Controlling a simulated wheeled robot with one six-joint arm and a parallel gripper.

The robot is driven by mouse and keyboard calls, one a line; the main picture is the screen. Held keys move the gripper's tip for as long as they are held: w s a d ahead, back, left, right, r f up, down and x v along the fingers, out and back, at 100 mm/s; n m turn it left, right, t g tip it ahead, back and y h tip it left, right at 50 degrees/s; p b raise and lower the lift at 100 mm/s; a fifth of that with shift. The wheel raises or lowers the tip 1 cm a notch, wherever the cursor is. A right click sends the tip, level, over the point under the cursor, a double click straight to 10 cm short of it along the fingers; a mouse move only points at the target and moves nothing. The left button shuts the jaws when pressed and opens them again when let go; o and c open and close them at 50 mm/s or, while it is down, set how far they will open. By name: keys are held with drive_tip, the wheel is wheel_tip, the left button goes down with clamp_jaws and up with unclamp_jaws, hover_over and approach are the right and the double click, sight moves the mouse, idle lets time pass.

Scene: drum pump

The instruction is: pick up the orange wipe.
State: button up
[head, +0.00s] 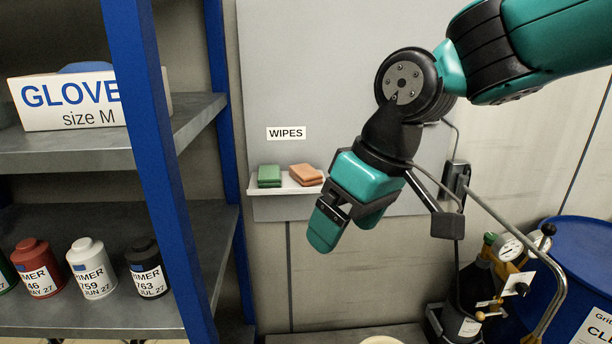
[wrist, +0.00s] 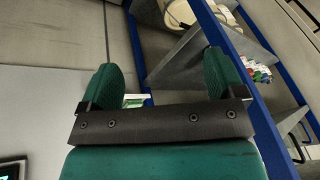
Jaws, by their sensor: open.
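The orange wipe (head: 305,174) is a small folded pad on the white wall ledge (head: 285,189) under the WIPES sign. A green wipe (head: 269,176) lies to its left on the same ledge. My gripper (head: 338,236) is in front of the panel, to the right of and lower than the orange wipe in the head view, pointing down and left. In the wrist view my gripper (wrist: 162,82) has its two green fingers wide apart with nothing held between them. The orange wipe cannot be made out in the wrist view. A small patch of green and white shows past the gripper bar there.
A blue-framed shelf (head: 165,150) stands on the left with a glove box (head: 75,98) and several primer bottles (head: 92,268). At the right are a blue drum (head: 585,265) and a pump with a gauge (head: 509,247).

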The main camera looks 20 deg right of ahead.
drive_tip(key=w+d+r+m+t+h, duration=0.1)
drive_tip(key=w+d+r+m+t, duration=0.2)
drive_tip(key=w, duration=1)
drive_tip(key=w+d+r+m+t+h, duration=0.1)
drive_tip(key=w+d+r, duration=0.25)
drive_tip(key=w, duration=0.95)
drive_tip(key=p, duration=0.4)
hover_over(305, 170)
drive_tip(key=s, duration=0.3)
drive_tip(key=f, duration=0.9)
drive_tip(key=shift+s+d+f, duration=0.1)
drive_tip(key=shift+d+f, duration=0.15)
drive_tip(key=shift+d, duration=0.05)
drive_tip(key=p+x, duration=0.3)
drive_tip(key=x, duration=0.2)
drive_tip(key=shift+d+f+p, duration=0.1)
drive_tip(key=shift+p, duration=0.25)
drive_tip(key=c, duration=1.1)
drive_tip(key=shift+b, duration=0.35)
